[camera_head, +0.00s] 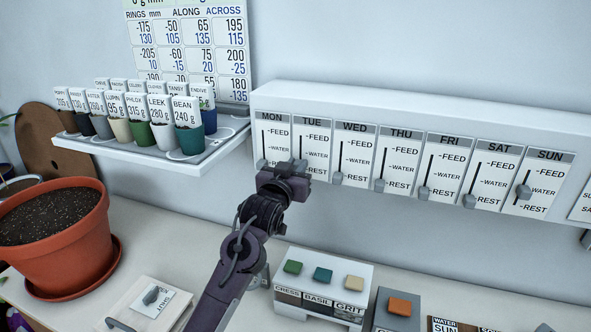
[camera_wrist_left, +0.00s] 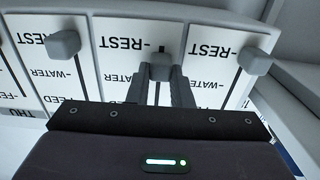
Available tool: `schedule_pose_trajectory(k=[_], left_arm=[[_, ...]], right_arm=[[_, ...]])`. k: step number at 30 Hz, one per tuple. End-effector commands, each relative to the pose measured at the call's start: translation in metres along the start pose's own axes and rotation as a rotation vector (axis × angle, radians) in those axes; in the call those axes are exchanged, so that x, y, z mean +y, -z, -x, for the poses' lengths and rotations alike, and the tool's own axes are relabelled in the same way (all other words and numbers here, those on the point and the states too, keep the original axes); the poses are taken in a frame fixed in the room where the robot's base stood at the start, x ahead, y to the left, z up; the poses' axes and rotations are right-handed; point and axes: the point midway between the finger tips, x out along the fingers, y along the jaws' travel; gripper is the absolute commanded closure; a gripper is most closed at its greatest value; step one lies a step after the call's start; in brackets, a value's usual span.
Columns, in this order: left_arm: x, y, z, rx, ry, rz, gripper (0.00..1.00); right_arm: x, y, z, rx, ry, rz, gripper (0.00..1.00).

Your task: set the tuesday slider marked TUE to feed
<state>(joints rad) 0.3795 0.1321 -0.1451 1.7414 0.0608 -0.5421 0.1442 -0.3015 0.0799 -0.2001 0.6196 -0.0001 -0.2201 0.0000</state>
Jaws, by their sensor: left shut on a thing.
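The TUE slider panel (camera_head: 316,140) is second from the left on the white wall box. My left gripper (camera_head: 299,167) is at the lower part of that panel in the head view and hides its knob there. In the left wrist view, which is upside down, the grey TUE knob (camera_wrist_left: 160,65) sits between my left fingers, which are shut on it. FEED is at the top of the panel. My right gripper is not in view.
The MON knob (camera_head: 262,163) and WED knob (camera_head: 337,178) are close on either side. A shelf of labelled cups (camera_head: 187,139) is to the left. Below stand a button box (camera_head: 318,293) and a large terracotta pot (camera_head: 55,240).

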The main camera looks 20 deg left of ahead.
Motion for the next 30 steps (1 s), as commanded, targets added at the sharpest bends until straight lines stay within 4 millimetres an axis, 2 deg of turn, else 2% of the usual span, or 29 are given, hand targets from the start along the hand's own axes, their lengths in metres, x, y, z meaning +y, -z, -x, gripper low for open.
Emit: schedule_pose_trajectory(k=[1, 3, 6, 9, 19, 20, 24, 30], left_arm=[[0.000, 0.020, 0.000, 0.004, 0.000, 0.001, 1.00], [0.000, 0.038, 0.000, 0.004, 0.001, 0.001, 1.00], [0.000, 0.064, 0.000, 0.005, 0.001, 0.001, 1.00], [-0.001, 0.078, 0.000, 0.003, 0.001, 0.001, 1.00], [-0.001, 0.081, 0.000, 0.009, 0.001, 0.001, 1.00], [-0.001, 0.081, 0.000, 0.010, 0.001, 0.001, 0.77], [-0.001, 0.080, 0.000, 0.007, 0.001, 0.001, 0.59], [0.000, 0.078, 0.000, 0.003, 0.001, 0.000, 0.58]], right_arm=[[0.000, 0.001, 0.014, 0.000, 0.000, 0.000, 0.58], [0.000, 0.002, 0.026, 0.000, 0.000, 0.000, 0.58], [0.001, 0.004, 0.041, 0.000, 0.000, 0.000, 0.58], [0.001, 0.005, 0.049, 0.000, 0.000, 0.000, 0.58], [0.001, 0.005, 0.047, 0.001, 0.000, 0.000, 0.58], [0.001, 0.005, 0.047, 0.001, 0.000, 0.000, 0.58], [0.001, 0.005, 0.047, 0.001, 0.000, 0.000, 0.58], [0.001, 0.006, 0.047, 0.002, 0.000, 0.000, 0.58]])
